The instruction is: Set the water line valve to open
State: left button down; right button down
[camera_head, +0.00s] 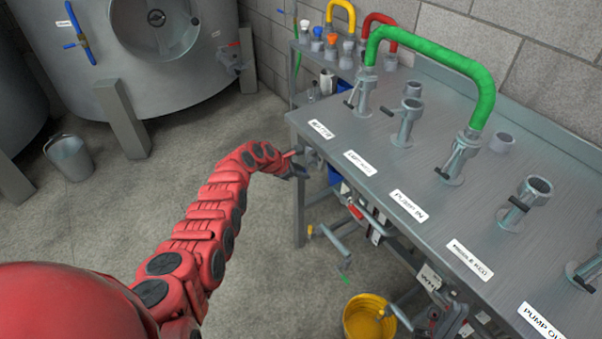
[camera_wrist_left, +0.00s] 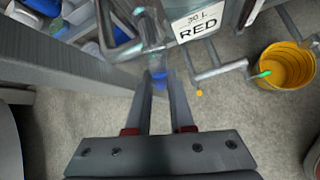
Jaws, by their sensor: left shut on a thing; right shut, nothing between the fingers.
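My left gripper (camera_head: 297,168) reaches the near left corner of the metal bench, just below its edge. In the left wrist view its two fingers (camera_wrist_left: 160,84) are closed around a small blue part (camera_wrist_left: 159,75), which looks like the handle of a valve. A grey metal pipe fitting (camera_wrist_left: 150,38) rises just beyond it. In the head view a grey fitting (camera_head: 314,157) shows beside the gripper, under the bench edge. The fingers hide much of the handle, so I cannot tell which way it points. My right gripper is not in view.
The metal bench (camera_head: 375,150) carries several pipe stubs and a green hose (camera_head: 440,58). Pipes with small valves hang below it, near a yellow bucket (camera_head: 366,318). Steel tanks (camera_head: 140,55) and a grey bucket (camera_head: 70,157) stand at left. The floor between is clear.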

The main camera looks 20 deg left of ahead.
pick_arm(q)
jog(key=shift+s+d+f+n+g+h+b, duration=0.15)
jog(key=shift+s+d+n+g+h+b, duration=0.25)
jog(key=shift+b, duration=1.2)
jog(key=shift+s+d+f+n+g+h+b, duration=0.15)
jog(key=shift+g+h+b, duration=0.35)
jog(key=shift+b, duration=1.1)
jog(key=c, duration=0.8)
grip_release()
jog(key=shift+r, duration=0.1)
jog(key=shift+w, duration=0.1)
